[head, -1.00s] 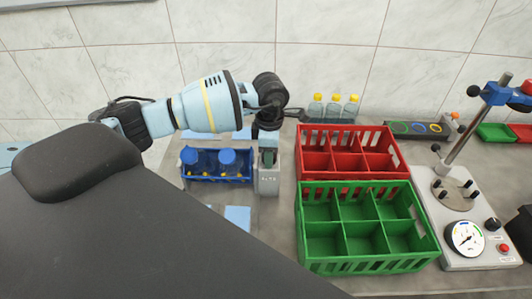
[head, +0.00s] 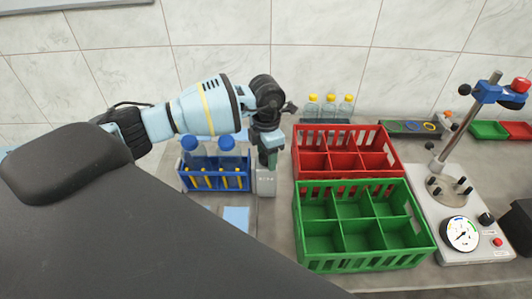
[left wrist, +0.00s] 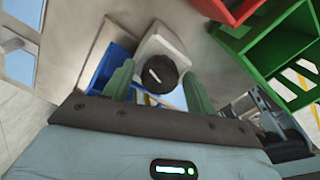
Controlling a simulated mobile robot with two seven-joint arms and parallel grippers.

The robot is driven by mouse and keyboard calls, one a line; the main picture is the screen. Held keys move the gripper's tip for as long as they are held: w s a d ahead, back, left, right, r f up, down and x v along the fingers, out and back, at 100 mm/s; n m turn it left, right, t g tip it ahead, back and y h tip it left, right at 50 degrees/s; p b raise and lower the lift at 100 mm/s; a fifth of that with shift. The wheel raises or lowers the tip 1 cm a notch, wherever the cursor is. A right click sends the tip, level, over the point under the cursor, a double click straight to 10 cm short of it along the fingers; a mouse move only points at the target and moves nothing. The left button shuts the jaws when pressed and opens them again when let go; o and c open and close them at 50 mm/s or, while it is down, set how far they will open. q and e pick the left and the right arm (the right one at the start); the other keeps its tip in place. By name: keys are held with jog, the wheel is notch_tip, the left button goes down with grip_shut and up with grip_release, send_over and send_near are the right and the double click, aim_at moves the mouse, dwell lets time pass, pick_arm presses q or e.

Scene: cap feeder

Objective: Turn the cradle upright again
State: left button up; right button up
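My left gripper (head: 268,158) is over the block, fingers down. In the left wrist view its green fingers (left wrist: 158,88) are apart on either side of the knob, with a small gap showing on each side. My right gripper is in neither view.
A red crate (head: 347,174) and a green crate (head: 365,257) stand close on the right. Yellow-capped bottles (head: 329,106) stand behind. A machine with a gauge (head: 461,234) and a post is farther right. A light blue sheet (head: 236,219) lies in front of the cradle.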

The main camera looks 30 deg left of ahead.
pick_arm(q)
jog(key=m+b, duration=0.1)
jog(key=m, duration=0.3)
jog(key=shift+f, duration=0.1)
jog(key=shift+m, duration=1.5)
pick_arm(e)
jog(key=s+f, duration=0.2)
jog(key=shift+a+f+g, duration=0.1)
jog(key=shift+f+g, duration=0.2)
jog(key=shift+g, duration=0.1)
